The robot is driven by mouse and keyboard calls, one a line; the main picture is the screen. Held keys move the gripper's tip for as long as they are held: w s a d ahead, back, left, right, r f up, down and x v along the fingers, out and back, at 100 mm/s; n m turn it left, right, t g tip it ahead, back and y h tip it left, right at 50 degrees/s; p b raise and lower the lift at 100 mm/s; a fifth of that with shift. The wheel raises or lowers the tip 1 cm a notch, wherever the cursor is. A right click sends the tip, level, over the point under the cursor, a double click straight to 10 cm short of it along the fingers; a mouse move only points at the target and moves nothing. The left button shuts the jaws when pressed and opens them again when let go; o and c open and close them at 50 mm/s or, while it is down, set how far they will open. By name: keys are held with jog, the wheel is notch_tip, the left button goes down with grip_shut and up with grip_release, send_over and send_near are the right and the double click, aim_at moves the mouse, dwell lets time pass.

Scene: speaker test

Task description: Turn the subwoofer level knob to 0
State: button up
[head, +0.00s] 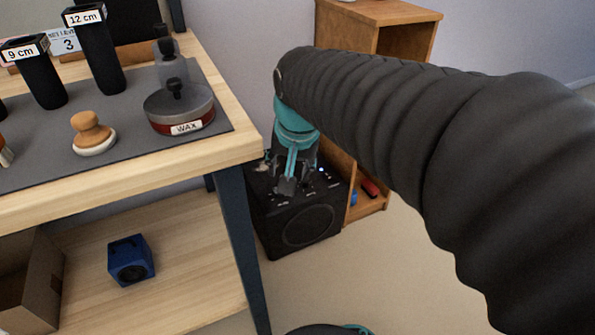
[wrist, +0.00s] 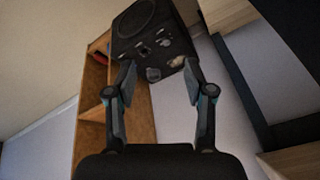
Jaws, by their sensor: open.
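The subwoofer (head: 307,225) is a black box with a round speaker on its front, standing on the floor to the right of the workbench. Its top panel carries small controls and a blue light. My gripper (head: 287,186) points down over this panel and hides part of it. In the wrist view, the subwoofer (wrist: 138,22) is at the top, and the open fingers of my gripper (wrist: 160,70) are on both sides of a grey knob (wrist: 153,74). I cannot tell whether they touch it. The labels and the knob's setting are too small to read.
A wooden shelf unit (head: 345,40) stands close behind and right of the subwoofer. The workbench (head: 190,165) is close on the left, with a wax tin (head: 178,108) near its edge. A blue box (head: 131,260) lies on its lower shelf.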

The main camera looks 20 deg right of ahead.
jog(key=w+d+f+m+g, duration=0.15)
jog(key=w+d+m, duration=0.35)
jog(key=w, duration=0.5)
jog(key=m+g+b, duration=0.2)
jog(key=m+g, duration=0.1)
jog(key=m, duration=1.2)
send_over(306, 183)
jog(key=w, duration=0.1)
notch_tip(306, 183, down, 19)
jog(key=shift+t, duration=0.25)
jog(key=f, duration=0.4)
jog(key=f+b, duration=0.1)
jog(key=f, duration=0.8)
jog(key=shift+d, duration=0.3)
grip_shut()
